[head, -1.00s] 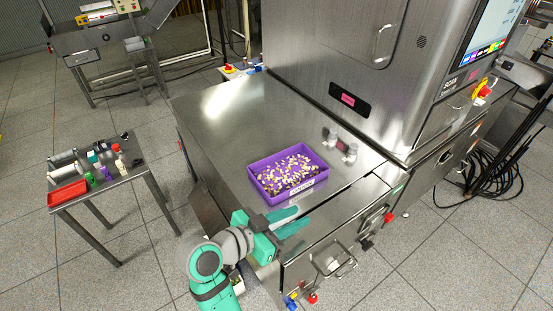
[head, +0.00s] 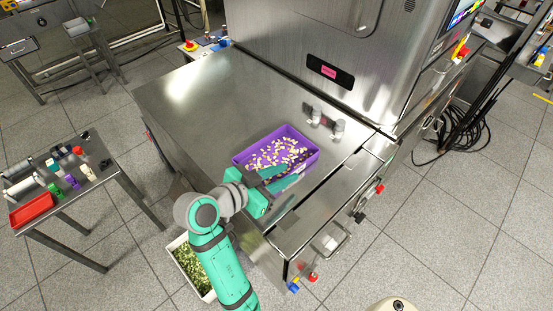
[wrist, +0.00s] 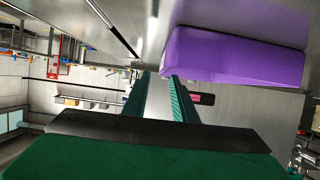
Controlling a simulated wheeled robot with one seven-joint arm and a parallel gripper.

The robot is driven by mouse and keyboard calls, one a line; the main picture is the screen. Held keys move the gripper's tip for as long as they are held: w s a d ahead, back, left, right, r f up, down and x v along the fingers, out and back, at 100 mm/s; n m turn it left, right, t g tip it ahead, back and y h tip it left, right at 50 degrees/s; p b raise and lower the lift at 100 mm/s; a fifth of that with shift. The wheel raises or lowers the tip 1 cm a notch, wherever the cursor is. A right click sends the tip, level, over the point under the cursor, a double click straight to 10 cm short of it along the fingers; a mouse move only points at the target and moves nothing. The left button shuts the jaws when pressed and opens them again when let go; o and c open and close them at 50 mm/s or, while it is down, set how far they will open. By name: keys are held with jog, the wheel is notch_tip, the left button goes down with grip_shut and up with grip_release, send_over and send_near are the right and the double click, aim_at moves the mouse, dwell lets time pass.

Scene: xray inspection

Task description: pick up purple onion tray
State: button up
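The purple tray (head: 312,160), filled with pale chopped pieces, sits flat on the steel table. My gripper (head: 278,178) is at the tray's near side, its fingers overlapping the near edge in the head view and hiding part of it, including the front label. In the wrist view, the two green fingers of my gripper (wrist: 160,85) are apart with nothing held between them. The purple tray wall (wrist: 235,55) shows close by, up and to the right of the fingers. I cannot tell whether a finger touches the tray.
Two small metal cylinders (head: 339,128) stand behind the tray, near the big steel machine (head: 290,50). A white bin of green pieces (head: 183,262) is on the floor beside my arm. A side table (head: 85,195) at left holds a red tray (head: 31,209). The steel table's left part is clear.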

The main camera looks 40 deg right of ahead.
aim_at(294, 170)
jog(key=shift+x, duration=2.6)
jog(key=shift+w+a+f, duration=0.1)
jog(key=shift+f, duration=0.1)
grip_shut()
